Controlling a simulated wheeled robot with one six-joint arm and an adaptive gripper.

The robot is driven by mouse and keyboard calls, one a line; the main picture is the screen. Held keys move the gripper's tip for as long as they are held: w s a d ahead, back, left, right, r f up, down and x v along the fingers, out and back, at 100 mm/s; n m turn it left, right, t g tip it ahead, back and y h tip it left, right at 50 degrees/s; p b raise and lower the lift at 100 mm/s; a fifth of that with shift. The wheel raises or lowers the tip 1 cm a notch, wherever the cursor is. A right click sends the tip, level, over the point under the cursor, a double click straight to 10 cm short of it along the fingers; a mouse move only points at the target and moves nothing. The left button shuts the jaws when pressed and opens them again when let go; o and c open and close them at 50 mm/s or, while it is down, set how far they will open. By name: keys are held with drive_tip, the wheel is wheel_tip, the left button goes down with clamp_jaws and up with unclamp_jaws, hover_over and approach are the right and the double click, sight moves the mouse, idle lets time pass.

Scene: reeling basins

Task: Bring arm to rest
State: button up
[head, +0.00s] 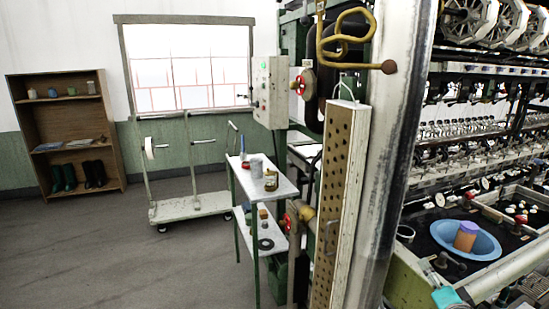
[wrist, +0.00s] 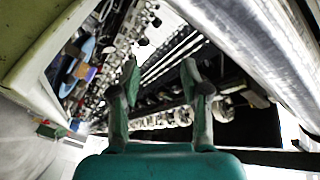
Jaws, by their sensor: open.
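My gripper (wrist: 160,78) is open in the wrist view, its two grey-green fingers apart with nothing between them. Behind the fingers are rows of metal machine parts (wrist: 140,50). In the head view, the teal body of my gripper (head: 436,268) shows low at the right, beside the machine's basin bench and below the blue basin (head: 485,248). An orange and purple block (head: 466,236) stands in that basin. The basin also shows at the left of the wrist view (wrist: 86,48), tilted by the camera's angle.
The reeling machine (head: 470,130) fills the right side, with a thick metal column (head: 395,150) in front. A small white shelf cart (head: 275,183), a trolley (head: 190,207) and a wooden bookcase (head: 62,130) stand to the left. The floor at left is clear.

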drive_tip(key=s+a+f+n+g, duration=0.1)
drive_tip(key=s+a+f, duration=0.45)
drive_tip(key=s, duration=0.35)
drive_tip(key=s+a+f+n+h, duration=0.1)
drive_tip(key=s+a+f, duration=0.4)
drive_tip(key=s+f, duration=0.25)
drive_tip(key=s+a+f+n+g, duration=0.1)
drive_tip(key=s+a+f+n, duration=0.1)
drive_tip(key=s+a+f, duration=0.5)
drive_tip(key=s+a+r+n, duration=0.1)
drive_tip(key=s+r+n, duration=0.1)
drive_tip(key=s, duration=0.7)
drive_tip(key=s+a+r+n+y, duration=0.1)
drive_tip(key=s+a+r+n, duration=0.1)
drive_tip(key=s, duration=0.8)
drive_tip(key=s+a+r+n+g+y, duration=0.1)
drive_tip(key=s+r+n, duration=0.2)
drive_tip(key=s, duration=0.7)
drive_tip(key=shift+a+r, duration=0.3)
drive_tip(key=shift+r, duration=0.35)
idle(0.6)
